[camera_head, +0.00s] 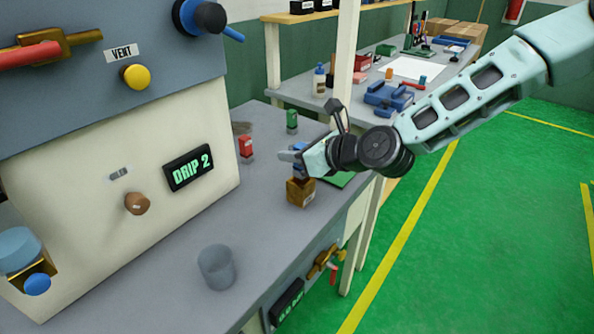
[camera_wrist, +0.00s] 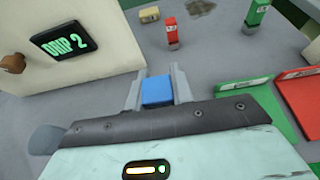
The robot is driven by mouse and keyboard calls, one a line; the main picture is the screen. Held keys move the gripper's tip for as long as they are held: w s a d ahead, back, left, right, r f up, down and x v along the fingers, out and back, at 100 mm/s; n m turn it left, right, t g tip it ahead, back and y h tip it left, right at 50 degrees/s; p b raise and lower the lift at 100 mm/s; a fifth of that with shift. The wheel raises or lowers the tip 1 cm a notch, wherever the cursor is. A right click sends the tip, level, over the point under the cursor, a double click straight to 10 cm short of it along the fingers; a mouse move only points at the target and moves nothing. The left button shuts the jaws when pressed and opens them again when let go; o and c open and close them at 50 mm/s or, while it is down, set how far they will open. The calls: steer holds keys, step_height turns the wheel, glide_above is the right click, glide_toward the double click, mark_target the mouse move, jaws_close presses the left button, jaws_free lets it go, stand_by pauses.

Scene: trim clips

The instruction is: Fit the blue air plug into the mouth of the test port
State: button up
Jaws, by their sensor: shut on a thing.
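The blue air plug (camera_wrist: 157,91) is between the two fingers of my gripper (camera_wrist: 158,80), which is shut on it. In the head view, my gripper (camera_head: 291,156) reaches in from the right over the grey bench. The block does not show in the wrist view.
A red plug (camera_head: 246,148) and a green plug (camera_head: 291,122) stand on the bench behind my gripper. A grey cup (camera_head: 216,267) stands nearer the front. The panel with the DRIP 2 display (camera_head: 188,168) rises at the left. A green tray (camera_wrist: 246,105) lies at the right.

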mark_target(294, 177)
steer(key=shift+f, duration=1.95)
steer(key=shift+f, duration=0.15)
steer(key=o, duration=1)
